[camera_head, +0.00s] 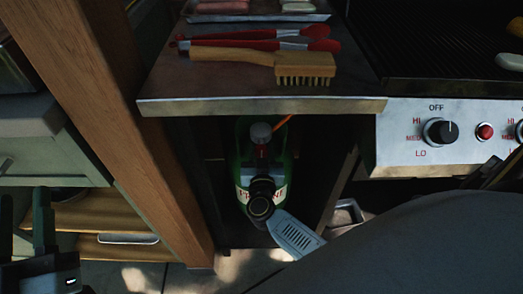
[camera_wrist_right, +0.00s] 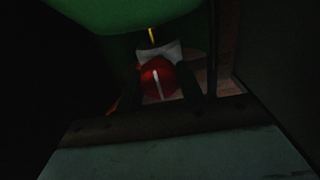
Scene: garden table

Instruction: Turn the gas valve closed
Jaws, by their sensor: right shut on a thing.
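The green gas bottle (camera_head: 243,165) stands in the dark bay under the side table, with a grey fitting (camera_head: 261,132) on top. The red valve knob (camera_wrist_right: 152,88) has a white line that runs nearly upright in the right wrist view; a bit of red (camera_head: 262,152) shows below the fitting in the head view. My right gripper (camera_wrist_right: 158,82) is shut on the knob, one dark finger on each side. In the head view its wrist covers part of the bottle. My left gripper (camera_head: 24,218) is open and empty at the lower left.
The side table (camera_head: 160,90) overhangs the bottle and holds a wooden brush (camera_head: 255,55) and red tongs (camera_head: 300,38). A wooden post (camera_head: 110,110) stands left of the bay. An orange hose (camera_head: 285,121) runs above the bottle. The grill panel (camera_head: 395,130) is at right.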

